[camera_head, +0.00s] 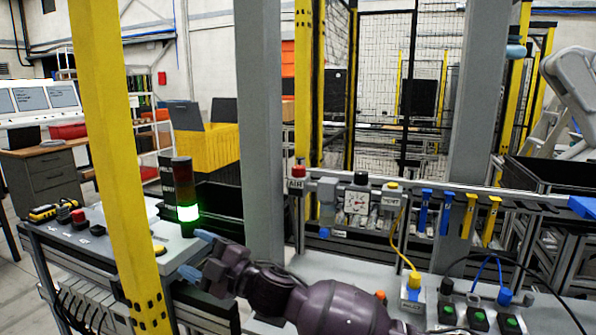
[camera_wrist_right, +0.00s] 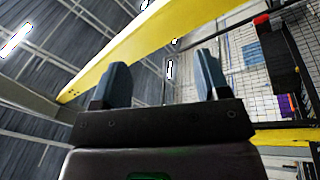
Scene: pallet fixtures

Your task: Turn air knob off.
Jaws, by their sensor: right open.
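A red-topped knob (camera_head: 298,172) sits on a small dark block with a label that seems to read AIR, at the left end of the rail. Beside it is a grey air unit with a square white dial gauge (camera_head: 356,202) and a black knob (camera_head: 361,178) on top. My right gripper (camera_head: 198,254) is open and empty, left of and lower than the red knob in the picture, apart from it. The right wrist view shows its two blue-grey fingers (camera_wrist_right: 163,82) spread with nothing between them. My left gripper is not in view.
A lit green signal tower (camera_head: 187,212) stands on the grey control panel near my right gripper. A yellow post (camera_head: 115,150) and a grey column (camera_head: 260,120) rise nearby. Blue and yellow holders (camera_head: 467,218) hang along the rail to the right.

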